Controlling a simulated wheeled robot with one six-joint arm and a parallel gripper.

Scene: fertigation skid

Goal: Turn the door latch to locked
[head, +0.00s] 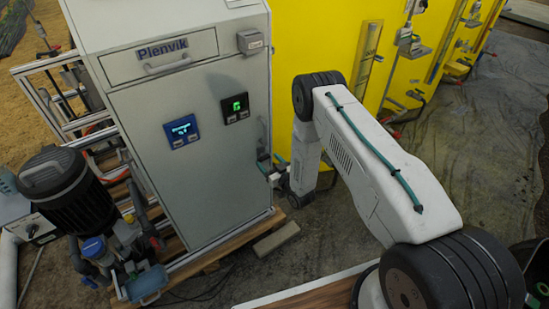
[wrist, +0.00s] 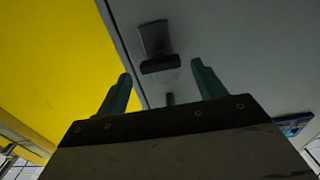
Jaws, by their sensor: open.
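The door latch (wrist: 155,40) shows in the wrist view as a grey plate with a dark lever end on the pale cabinet door, near the door's edge. My gripper (wrist: 161,74) is open, with its two green fingers apart. The latch shows between and beyond the fingertips, and I see no contact. In the head view my gripper (head: 277,167) is at the right edge of the cabinet door (head: 205,185), low down. There the latch is small and I cannot make out its angle.
The cabinet stands on a wooden pallet (head: 214,255). The door carries a blue display (head: 181,131) and a green-lit display (head: 235,108). A yellow wall (head: 315,45) stands behind on the right. A dark pump (head: 65,190) stands left of the cabinet.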

